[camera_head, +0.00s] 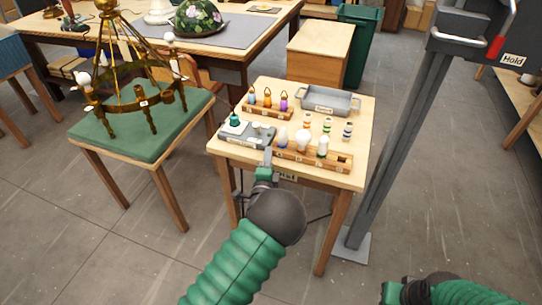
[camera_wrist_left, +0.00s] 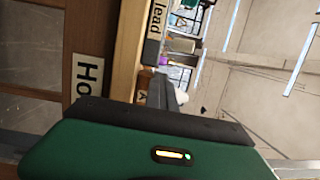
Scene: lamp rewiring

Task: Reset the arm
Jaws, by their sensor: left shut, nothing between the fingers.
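My left arm comes in from the bottom of the head view, with a green ribbed sleeve and a dark rounded wrist. My left gripper (camera_head: 267,158) is shut and empty at the front edge of the small wooden table (camera_head: 225,152). Its grey fingers are beside the grey tray and the wooden bulb rack. In the left wrist view the gripper (camera_wrist_left: 165,92) points past the table edge. My right arm shows only in part at the bottom right of the head view; its fingers cannot be made out.
The table holds a bulb rack (camera_head: 318,160), a grey bin (camera_head: 328,101), a rack of coloured bottle-like items (camera_head: 266,108) and small striped pieces. A brass chandelier (camera_head: 135,105) stands on a green-topped stool (camera_head: 150,140) at left. A grey post (camera_head: 405,135) stands at right.

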